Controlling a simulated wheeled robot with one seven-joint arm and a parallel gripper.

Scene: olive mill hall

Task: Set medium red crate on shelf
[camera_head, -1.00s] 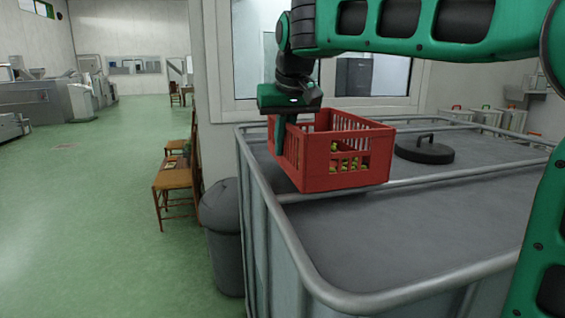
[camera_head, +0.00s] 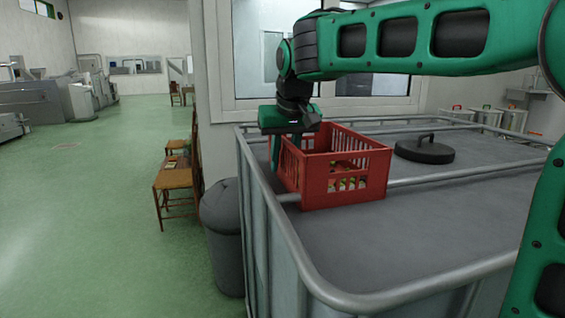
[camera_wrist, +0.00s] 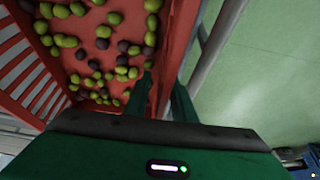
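A red slatted crate (camera_head: 345,190) holding green and dark olives stands level on top of the grey caged tank (camera_head: 420,235), near its left edge. It appears to rest on or over the tank's cross rail; the underside is hidden. In the wrist view, the crate's red wall (camera_wrist: 178,45) runs between my two green fingers. My gripper (camera_head: 286,150) points down at the crate's left wall, with one finger inside and one outside. The fingers look spread apart, with a gap around the wall. No shelf can be made out for certain.
A round black lid (camera_head: 424,151) with a handle lies right of the crate. The tubular rail (camera_head: 300,285) borders the tank top. A grey bin (camera_head: 222,235) and wooden chair (camera_head: 175,180) stand to the left. The green floor (camera_head: 90,220) there is clear.

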